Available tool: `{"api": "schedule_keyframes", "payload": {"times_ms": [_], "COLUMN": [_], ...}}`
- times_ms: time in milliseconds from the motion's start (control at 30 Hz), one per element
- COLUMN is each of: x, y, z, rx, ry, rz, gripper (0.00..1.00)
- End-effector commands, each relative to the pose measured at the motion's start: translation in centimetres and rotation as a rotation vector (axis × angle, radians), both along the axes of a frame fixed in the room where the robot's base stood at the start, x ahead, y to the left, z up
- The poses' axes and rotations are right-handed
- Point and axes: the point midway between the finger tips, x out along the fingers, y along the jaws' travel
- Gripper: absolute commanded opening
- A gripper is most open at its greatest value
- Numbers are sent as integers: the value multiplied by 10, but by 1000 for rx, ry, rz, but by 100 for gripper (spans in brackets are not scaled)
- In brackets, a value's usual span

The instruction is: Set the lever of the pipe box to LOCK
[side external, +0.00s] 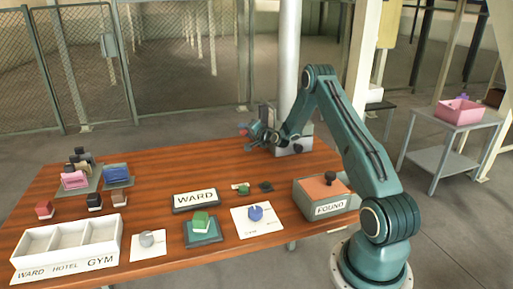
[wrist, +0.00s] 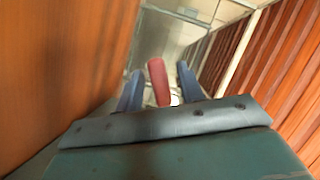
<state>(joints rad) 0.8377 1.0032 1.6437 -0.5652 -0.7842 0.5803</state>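The grey pipe box (side external: 297,143) stands at the foot of the pale upright pipe, at the back right of the wooden table. My wrist hides part of it, and I cannot read any LOCK mark or the lever's setting. My gripper (side external: 247,131) is in front of the box and points left, with a small red tip at its end. In the wrist view, a red bar (wrist: 158,82) stands between the two blue fingers of my gripper (wrist: 160,90). Narrow gaps show on both sides of it, so the fingers look open around it. I cannot tell whether this bar is the lever.
A box marked FOUND (side external: 312,207) is at the table's right. A WARD sign (side external: 196,200), a green block on a teal pad (side external: 202,233) and a blue piece on white paper (side external: 256,214) lie in front. A white bin tray (side external: 68,243) is at the front left.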

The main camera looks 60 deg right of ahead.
Motion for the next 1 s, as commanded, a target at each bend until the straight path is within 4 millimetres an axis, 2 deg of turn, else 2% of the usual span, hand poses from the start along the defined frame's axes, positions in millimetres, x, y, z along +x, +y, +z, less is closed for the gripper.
{"api": "schedule_keyframes", "payload": {"times_ms": [300,733,933,1000], "x": [20,24,24,24], "y": [-10,-11,-11,-11], "z": [-5,-5,-5,-5], "rx": [-1,0,-1,-1], "ry": [1,2,1,1], "rz": [1,1,0,0], "gripper": [38,38,0,0]}}
